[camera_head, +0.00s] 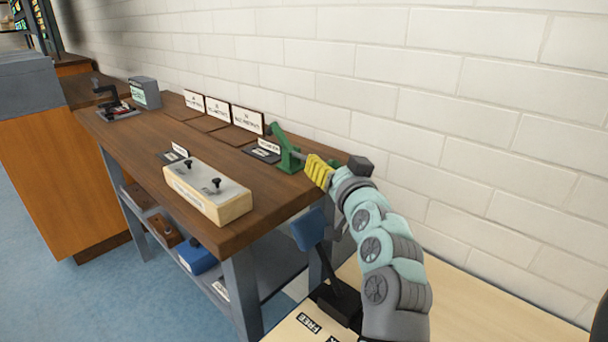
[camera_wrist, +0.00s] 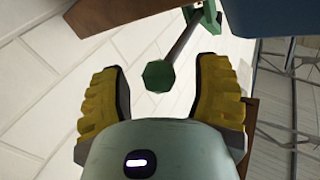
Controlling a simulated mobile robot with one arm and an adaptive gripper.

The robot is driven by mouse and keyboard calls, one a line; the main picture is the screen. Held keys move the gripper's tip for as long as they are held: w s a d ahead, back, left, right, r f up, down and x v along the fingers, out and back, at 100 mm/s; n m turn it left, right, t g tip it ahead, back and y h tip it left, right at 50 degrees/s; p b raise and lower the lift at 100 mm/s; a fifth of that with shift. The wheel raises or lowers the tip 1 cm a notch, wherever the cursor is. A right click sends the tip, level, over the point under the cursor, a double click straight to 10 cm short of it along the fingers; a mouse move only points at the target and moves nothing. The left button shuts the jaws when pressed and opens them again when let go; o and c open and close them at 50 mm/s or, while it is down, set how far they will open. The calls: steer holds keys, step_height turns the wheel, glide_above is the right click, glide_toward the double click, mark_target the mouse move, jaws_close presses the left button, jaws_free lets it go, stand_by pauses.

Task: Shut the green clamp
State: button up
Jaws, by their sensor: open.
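The green clamp (camera_head: 284,150) stands near the right end of the wooden workbench, close to the wall. Its green body shows at the top of the wrist view (camera_wrist: 207,16), with a grey bar running from it to a green knob (camera_wrist: 158,75). My gripper (camera_head: 308,168) is right beside the clamp in the head view. Its yellow fingers (camera_wrist: 163,95) are spread apart in the wrist view, and the knob appears between them near the tips. I cannot tell whether either finger touches it. In the head view my fingers hide the knob end of the bar.
The workbench (camera_head: 210,150) carries a light block with black knobs (camera_head: 207,190), a labelled dark plate (camera_head: 262,151), white signs (camera_head: 218,108) and a grey box (camera_head: 145,92). The white brick wall (camera_head: 440,110) is close behind. A blue bin (camera_head: 195,256) is on the lower shelf.

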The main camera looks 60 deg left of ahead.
steer(key=shift+a, duration=0.1)
steer(key=shift+c, duration=0.3)
steer(key=shift+f, duration=0.1)
jaws_close()
